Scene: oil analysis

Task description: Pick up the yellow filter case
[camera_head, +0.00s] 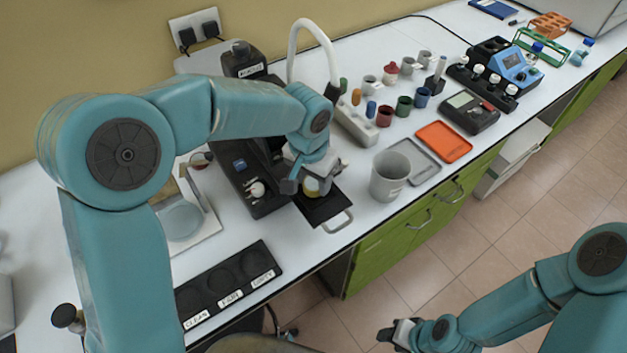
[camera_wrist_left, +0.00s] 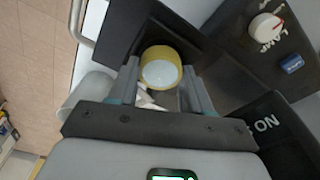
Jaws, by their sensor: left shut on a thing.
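The yellow filter case (camera_head: 312,188) is a small yellow ring-shaped piece with a pale centre; in the left wrist view (camera_wrist_left: 160,67) it sits between the finger ends. My left gripper (camera_head: 305,186) is shut on it, with one finger on each side. The case is over the black tray (camera_head: 325,212) of the dark lamp device (camera_head: 262,199); I cannot tell whether it touches the tray. My right gripper (camera_head: 398,335) is low at the right, over the floor and away from the case; its jaws are too small to read.
A grey mug (camera_head: 390,178) stands just right of the tray, beside a grey plate (camera_head: 424,169) and an orange plate (camera_head: 444,141). A black labelled holder (camera_head: 226,288) with round wells lies at the front left. Several small cups and bottles stand farther back. A white curved pipe (camera_head: 310,28) rises behind.

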